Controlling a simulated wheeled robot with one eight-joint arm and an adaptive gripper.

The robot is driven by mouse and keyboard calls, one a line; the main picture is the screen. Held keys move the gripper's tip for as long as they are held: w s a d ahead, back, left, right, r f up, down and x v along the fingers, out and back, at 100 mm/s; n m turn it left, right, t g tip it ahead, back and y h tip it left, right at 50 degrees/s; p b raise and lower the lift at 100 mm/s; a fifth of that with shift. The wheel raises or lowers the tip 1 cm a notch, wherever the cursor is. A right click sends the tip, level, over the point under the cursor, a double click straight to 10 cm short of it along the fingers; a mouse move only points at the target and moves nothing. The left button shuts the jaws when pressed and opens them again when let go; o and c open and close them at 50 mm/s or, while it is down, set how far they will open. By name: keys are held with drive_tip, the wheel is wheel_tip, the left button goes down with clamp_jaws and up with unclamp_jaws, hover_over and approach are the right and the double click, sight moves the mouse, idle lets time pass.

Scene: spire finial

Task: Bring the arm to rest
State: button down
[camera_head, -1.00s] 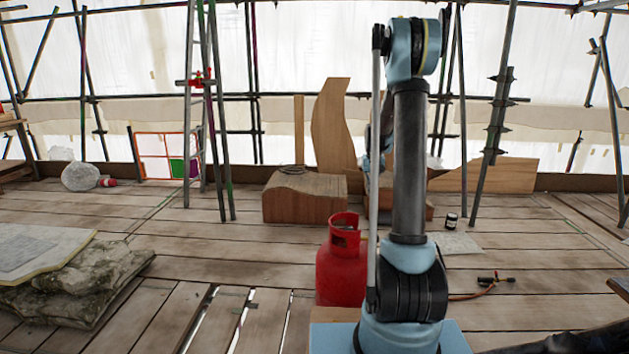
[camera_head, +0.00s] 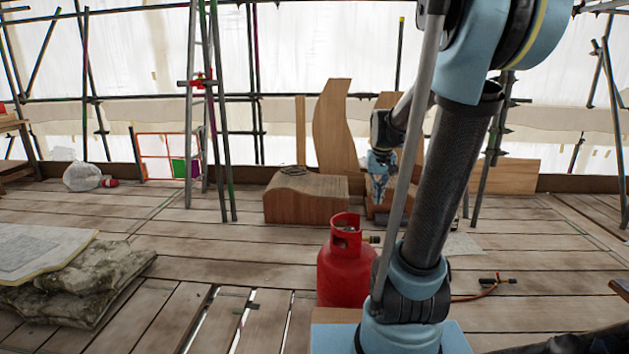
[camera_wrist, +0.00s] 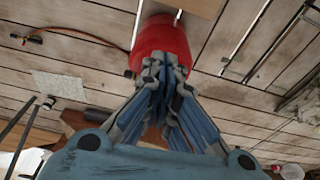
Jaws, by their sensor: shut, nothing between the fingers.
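My arm leans to the right in the head view, its large blue elbow high at the top right. My gripper (camera_head: 378,198) hangs below the forearm, in front of the wooden pieces and above the deck, behind and slightly right of the red gas cylinder (camera_head: 343,268). In the wrist view the blue-grey fingers (camera_wrist: 165,68) are closed together with nothing between them. The red cylinder (camera_wrist: 160,42) shows just beyond the fingertips there; the picture does not settle how far apart they are. My arm hides part of the wooden pieces and deck.
A wooden block (camera_head: 305,198) and a curved board (camera_head: 333,135) stand behind the cylinder. A torch with a hose (camera_head: 490,283) lies at right on the plank deck. Stone slabs (camera_head: 75,285) lie at left. Scaffold poles and a ladder (camera_head: 197,110) stand at the back.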

drive_tip(key=s+f, duration=0.4)
drive_tip(key=s, duration=0.7)
drive_tip(key=s+a+f, duration=0.1)
drive_tip(key=s+f, duration=0.4)
drive_tip(key=s, duration=0.6)
drive_tip(key=shift+a, duration=0.2)
drive_tip(key=c, duration=2.3)
unclamp_jaws()
